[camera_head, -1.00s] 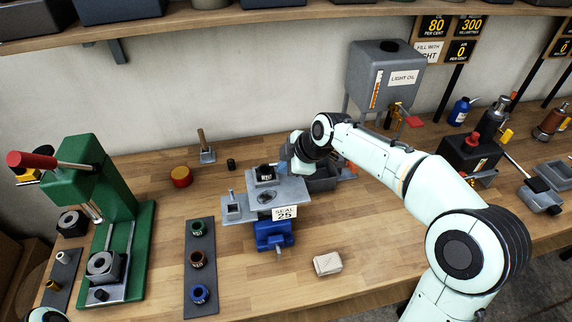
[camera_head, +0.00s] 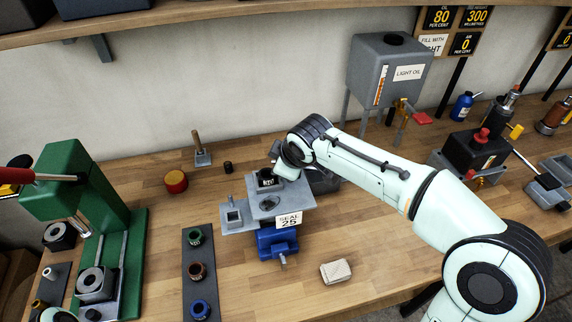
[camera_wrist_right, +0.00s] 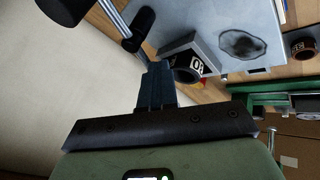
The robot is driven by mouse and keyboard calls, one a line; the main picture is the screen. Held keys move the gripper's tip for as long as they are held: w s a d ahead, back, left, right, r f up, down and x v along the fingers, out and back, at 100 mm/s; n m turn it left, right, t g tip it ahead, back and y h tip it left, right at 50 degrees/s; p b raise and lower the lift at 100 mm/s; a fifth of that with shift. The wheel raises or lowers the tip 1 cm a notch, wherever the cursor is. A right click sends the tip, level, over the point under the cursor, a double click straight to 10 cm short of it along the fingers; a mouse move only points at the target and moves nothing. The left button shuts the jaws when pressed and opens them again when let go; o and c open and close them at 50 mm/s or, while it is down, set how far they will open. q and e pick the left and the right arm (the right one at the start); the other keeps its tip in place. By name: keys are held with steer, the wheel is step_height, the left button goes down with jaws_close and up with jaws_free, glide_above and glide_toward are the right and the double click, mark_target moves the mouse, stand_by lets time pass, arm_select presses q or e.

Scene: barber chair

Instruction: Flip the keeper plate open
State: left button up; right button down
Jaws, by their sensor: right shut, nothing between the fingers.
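A grey fixture plate (camera_head: 296,196) with a "SEAL 25" tag sits on a blue vise (camera_head: 277,243). A grey block (camera_head: 257,187) holding a dark ring (camera_head: 267,178) stands at its back edge. I cannot tell which part is the keeper plate. My right gripper (camera_wrist_right: 155,85) is shut and empty; its dark fingertips are close to the block (camera_wrist_right: 205,47) and the labelled black ring (camera_wrist_right: 187,72) in the wrist view. I cannot tell whether they touch. In the head view my right wrist hides the fingers behind the block.
A green press (camera_head: 85,190) stands at the left. A strip with several coloured rings (camera_head: 198,265) lies left of the vise. A folded cloth (camera_head: 335,271) lies at front right. An oil tank (camera_head: 375,75) stands behind my right arm. The front middle bench is mostly clear.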

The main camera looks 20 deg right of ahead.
steer(key=m+h, duration=0.1)
steer(key=m, duration=0.1)
steer(key=w+m+h, duration=0.1)
steer(key=shift+m, duration=0.4)
steer(key=m, duration=0.1)
steer(key=w+m+h, duration=0.1)
steer(key=m+g+h, duration=0.1)
steer(key=shift+w+d+m, duration=0.25)
steer(key=shift+m, duration=0.15)
arm_select(q)
steer(key=shift+s, duration=0.1)
arm_select(e)
steer(key=shift+w+d, duration=0.15)
steer(key=shift+d, duration=0.05)
arm_select(q)
steer(key=shift+a, duration=0.1)
